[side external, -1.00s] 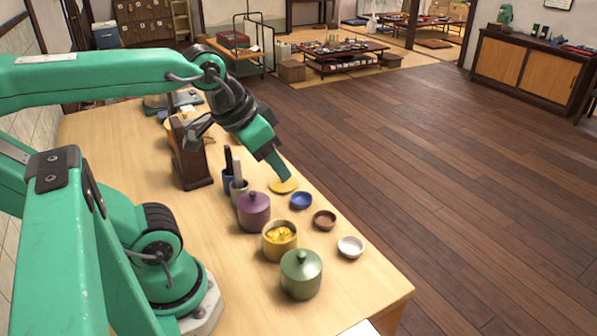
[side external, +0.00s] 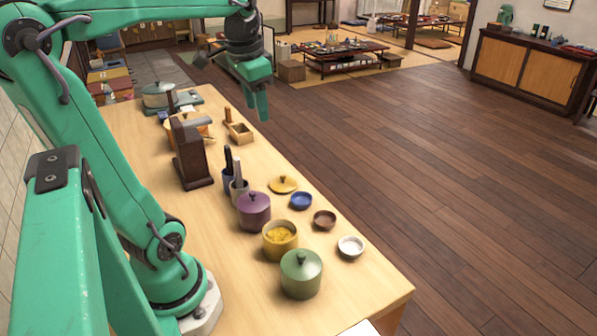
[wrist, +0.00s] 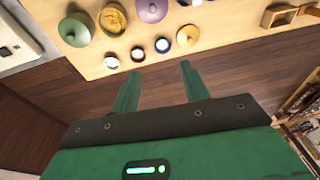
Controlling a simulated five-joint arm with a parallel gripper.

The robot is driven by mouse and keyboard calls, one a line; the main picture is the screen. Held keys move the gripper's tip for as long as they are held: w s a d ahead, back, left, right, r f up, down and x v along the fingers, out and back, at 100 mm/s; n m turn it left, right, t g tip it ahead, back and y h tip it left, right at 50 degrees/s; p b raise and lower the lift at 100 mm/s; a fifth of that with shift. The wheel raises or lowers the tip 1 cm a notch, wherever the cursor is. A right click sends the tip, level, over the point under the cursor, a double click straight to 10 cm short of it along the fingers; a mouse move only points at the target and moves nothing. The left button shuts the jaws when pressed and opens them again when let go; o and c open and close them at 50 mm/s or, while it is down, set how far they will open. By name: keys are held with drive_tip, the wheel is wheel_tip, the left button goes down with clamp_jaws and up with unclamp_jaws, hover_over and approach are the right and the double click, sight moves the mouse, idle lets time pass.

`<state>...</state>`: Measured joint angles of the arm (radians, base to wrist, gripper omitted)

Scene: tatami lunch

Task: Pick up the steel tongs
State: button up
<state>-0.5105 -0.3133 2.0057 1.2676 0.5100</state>
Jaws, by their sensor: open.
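I cannot pick out the steel tongs in either view. Dark-handled utensils (side external: 229,160) stand in the small cups (side external: 238,189) beside the purple pot, but I cannot tell what they are. My gripper (side external: 257,113) is raised above the far right edge of the table in the side view, fingers pointing down. In the wrist view my gripper (wrist: 161,70) is open, with nothing between its two green fingers.
Purple (side external: 254,212), yellow (side external: 279,243) and green (side external: 301,276) pots stand on the table (side external: 225,255). Along the right edge are a yellow lid (side external: 283,184) and blue (side external: 301,201), brown (side external: 324,220) and white (side external: 351,247) bowls. A dark wooden block (side external: 192,158) stands farther back.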

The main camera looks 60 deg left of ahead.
drive_tip(key=g+h, duration=0.1)
drive_tip(key=g, duration=0.1)
hover_over(238, 174)
drive_tip(key=f, duration=0.1)
drive_tip(key=a, duration=0.1)
drive_tip(key=f, duration=1.4)
drive_tip(key=shift+w+f, duration=0.2)
drive_tip(key=shift+w, duration=0.05)
drive_tip(key=shift+f, duration=4.2)
clamp_jaws()
drive_tip(key=shift+r, duration=0.15)
drive_tip(key=shift+r, duration=4.85)
